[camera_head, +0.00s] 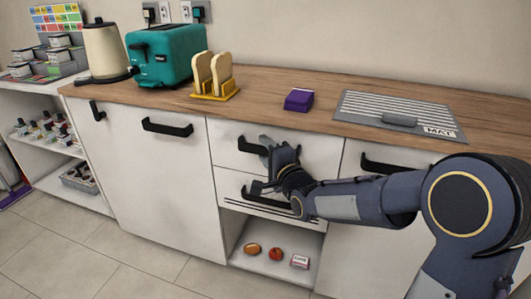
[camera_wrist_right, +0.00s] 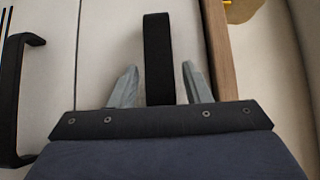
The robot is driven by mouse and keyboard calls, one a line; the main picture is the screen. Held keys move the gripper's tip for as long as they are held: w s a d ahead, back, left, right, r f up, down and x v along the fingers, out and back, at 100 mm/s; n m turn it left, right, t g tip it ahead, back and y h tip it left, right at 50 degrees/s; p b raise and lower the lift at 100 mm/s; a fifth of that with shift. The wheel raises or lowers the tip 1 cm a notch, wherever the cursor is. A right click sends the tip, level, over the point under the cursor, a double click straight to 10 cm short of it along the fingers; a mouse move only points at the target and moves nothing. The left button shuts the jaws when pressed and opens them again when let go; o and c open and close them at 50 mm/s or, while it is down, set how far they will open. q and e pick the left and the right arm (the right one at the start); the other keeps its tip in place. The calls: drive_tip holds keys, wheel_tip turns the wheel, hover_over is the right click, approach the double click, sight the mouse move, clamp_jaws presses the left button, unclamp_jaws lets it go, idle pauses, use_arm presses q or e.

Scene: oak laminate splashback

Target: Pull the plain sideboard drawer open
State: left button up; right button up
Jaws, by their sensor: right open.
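The plain white drawer (camera_head: 322,152) is the upper of two in the middle of the sideboard, and its front looks flush and shut. Its black bar handle (camera_head: 251,147) is partly hidden behind my right gripper (camera_head: 272,148). In the right wrist view, this handle (camera_wrist_right: 158,55) stands between the two grey fingers of my open right gripper (camera_wrist_right: 160,85), with a gap on each side. The left gripper is not in view.
Below is a drawer with dark stripes (camera_head: 270,208); its handle also shows in the right wrist view (camera_wrist_right: 14,90). An open shelf (camera_head: 250,264) holds small items beneath. The wooden worktop (camera_head: 265,112) carries a teal toaster (camera_head: 165,55), toast rack (camera_head: 214,95), purple box (camera_head: 298,100) and grey mat (camera_head: 375,108).

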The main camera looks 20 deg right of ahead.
drive_tip(key=shift+w, duration=0.1)
clamp_jaws()
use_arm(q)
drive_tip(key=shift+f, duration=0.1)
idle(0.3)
